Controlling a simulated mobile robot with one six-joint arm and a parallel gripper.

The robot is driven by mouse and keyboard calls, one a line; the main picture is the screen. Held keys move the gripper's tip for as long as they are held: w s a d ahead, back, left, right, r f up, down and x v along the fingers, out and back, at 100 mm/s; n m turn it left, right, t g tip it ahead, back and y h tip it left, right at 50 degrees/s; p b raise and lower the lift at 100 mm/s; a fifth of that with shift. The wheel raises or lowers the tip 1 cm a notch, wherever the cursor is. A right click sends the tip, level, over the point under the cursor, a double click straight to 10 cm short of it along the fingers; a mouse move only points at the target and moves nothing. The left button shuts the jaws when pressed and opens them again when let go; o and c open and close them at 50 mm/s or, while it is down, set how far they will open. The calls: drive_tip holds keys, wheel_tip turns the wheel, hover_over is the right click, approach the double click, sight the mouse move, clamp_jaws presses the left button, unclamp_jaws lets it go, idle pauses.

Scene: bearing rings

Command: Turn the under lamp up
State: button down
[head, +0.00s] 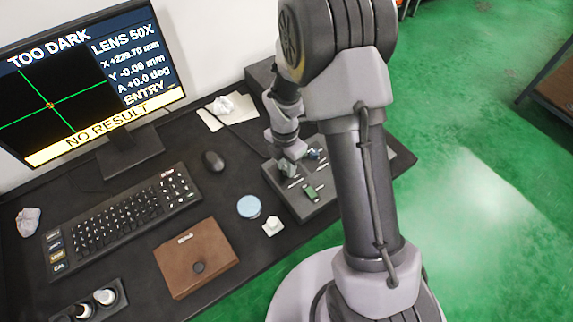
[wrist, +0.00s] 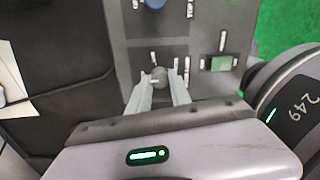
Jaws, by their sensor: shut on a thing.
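The control box (head: 322,206) stands at the right end of the desk, with labelled controls on its top. In the wrist view its panel (wrist: 200,30) carries a small round grey knob (wrist: 159,73) with white marks around it. My gripper (wrist: 160,82) is shut on this knob, one finger on each side. In the head view my gripper (head: 287,168) reaches down onto the box and hides the knob. The monitor (head: 90,85) reads "TOO DARK", "LENS 50X", "ENTRY" and "NO RESULT". I cannot read the panel's labels.
A blue knob (wrist: 155,3) and a green rocker or lit key (wrist: 219,63) sit near the held knob. The desk also holds a keyboard (head: 120,215), a mouse (head: 213,161), a brown case (head: 197,257), a blue disc (head: 249,206) and a white paper (head: 215,115).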

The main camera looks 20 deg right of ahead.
drive_tip(key=m+p, duration=0.1)
drive_tip(key=m, duration=0.3)
drive_tip(key=shift+w+m, duration=0.1)
drive_tip(key=shift+m, duration=0.3)
drive_tip(key=m, duration=0.5)
drive_tip(key=shift+m+p, duration=0.3)
drive_tip(key=shift+p, duration=0.05)
drive_tip(key=m, duration=0.5)
drive_tip(key=shift+d+y, duration=0.1)
drive_tip(key=shift+y, duration=0.2)
drive_tip(key=m, duration=0.5)
drive_tip(key=shift+w+b, duration=0.1)
drive_tip(key=shift+b, duration=0.3)
drive_tip(key=shift+m, duration=0.3)
drive_tip(key=c, duration=1.2)
unclamp_jaws()
